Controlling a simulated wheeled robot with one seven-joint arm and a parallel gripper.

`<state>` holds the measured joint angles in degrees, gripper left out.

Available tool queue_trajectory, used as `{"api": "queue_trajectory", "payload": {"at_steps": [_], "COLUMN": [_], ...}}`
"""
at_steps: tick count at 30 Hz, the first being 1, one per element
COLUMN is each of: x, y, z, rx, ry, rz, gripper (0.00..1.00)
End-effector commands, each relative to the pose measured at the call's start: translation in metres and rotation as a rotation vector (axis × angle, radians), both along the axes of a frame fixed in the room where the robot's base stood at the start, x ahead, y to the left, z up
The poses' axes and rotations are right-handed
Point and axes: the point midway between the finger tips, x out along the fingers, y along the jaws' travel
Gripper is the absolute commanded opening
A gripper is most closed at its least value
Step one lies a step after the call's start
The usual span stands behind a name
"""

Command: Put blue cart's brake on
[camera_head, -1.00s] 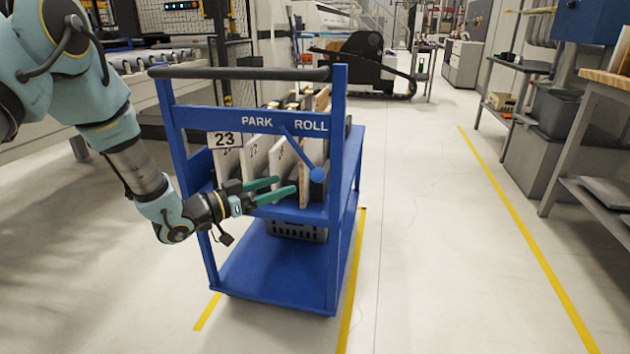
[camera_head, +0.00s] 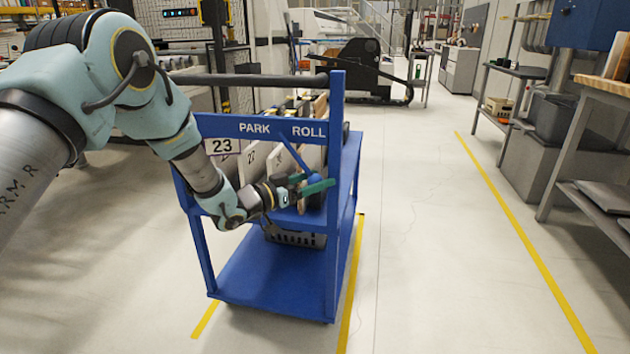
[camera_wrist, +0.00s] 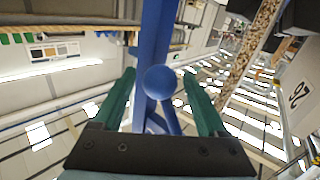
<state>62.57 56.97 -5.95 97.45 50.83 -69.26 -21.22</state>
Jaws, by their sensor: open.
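The blue cart (camera_head: 262,277) stands on the floor with its handle end toward me. Its crossbar is marked PARK on the left and ROLL on the right. The brake lever (camera_head: 293,156) is a blue bar ending in a round blue knob (camera_head: 314,180), and it slants down to the right, below ROLL. My gripper (camera_head: 319,184) is open at the knob, its green fingers partly hiding it. In the wrist view the knob (camera_wrist: 160,82) lies between the two spread fingers, with a gap on each side.
White numbered panels (camera_head: 256,160) stand on the cart's upper shelf behind the lever. A dark handlebar (camera_head: 250,79) runs above the crossbar. Yellow floor lines (camera_head: 351,283) flank the cart. A workbench (camera_head: 590,130) stands at the right; the aisle between is clear.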

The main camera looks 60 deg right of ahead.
Motion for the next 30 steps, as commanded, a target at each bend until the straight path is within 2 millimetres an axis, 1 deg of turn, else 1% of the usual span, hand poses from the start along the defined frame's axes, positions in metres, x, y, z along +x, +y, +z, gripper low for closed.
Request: {"api": "queue_trajectory", "payload": {"at_steps": [4, 24, 30], "x": [0.0001, 0.0002, 0.0002], "y": [0.0002, 0.0005, 0.0005], "z": [-0.0001, -0.0001, -0.0001], "rx": [0.000, 0.000, 0.000], "ry": [0.000, 0.000, 0.000], "rz": [0.000, 0.000, 0.000], "gripper": [0.76, 0.00, 0.00]}}
